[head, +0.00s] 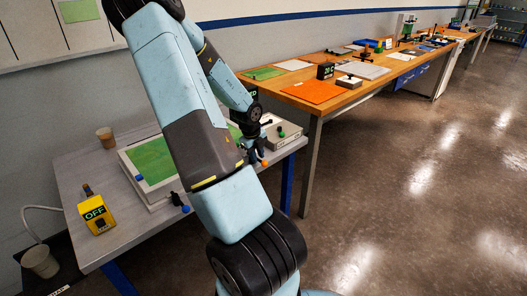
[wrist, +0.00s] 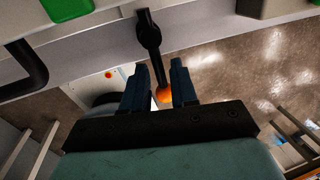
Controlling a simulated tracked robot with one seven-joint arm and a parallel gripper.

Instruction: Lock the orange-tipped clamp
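The orange-tipped clamp has a black lever arm (wrist: 156,58) ending in an orange ball tip (wrist: 165,96). In the head view the orange tip (head: 264,163) shows at the right front edge of the bench, below my gripper (head: 254,150). In the wrist view my gripper (wrist: 160,70) is open. Its two dark blue fingers stand on either side of the lever's tip end, with a visible gap on both sides. The lever slants down between them. In the head view my arm hides much of the clamp and its base.
A white frame with a green sheet (head: 150,160) lies on the grey bench (head: 80,183). A blue-tipped clamp (head: 179,201) is at its front, and a green-tipped part (head: 281,133) lies right. A yellow OFF box (head: 96,217) and a cup (head: 105,135) stand left.

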